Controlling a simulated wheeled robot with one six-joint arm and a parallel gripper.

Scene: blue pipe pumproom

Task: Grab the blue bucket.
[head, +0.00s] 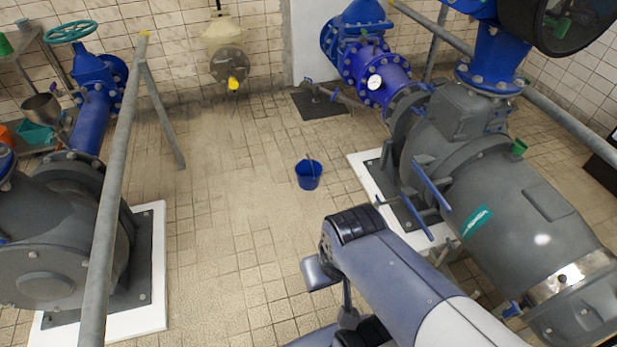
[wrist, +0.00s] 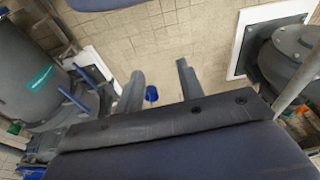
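The blue bucket (head: 308,177) stands upright on the tiled floor in the middle of the head view, with its thin handle raised above the rim. It also shows small in the wrist view (wrist: 151,94), between my fingers and nearer the left one. My gripper (wrist: 159,67) is open, its two grey fingers wide apart with nothing between them. The bucket is on the floor well beyond the fingers, not touched. In the head view my arm reaches in from the lower right and ends short of the bucket; the fingers cannot be made out clearly there.
A large grey pump (head: 500,200) on a white plinth stands right of the bucket. Another grey pump (head: 45,235) stands at left behind a grey railing (head: 115,190). A dark floor mat (head: 320,104) with a low pipe lies behind the bucket. The floor left of the bucket is clear.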

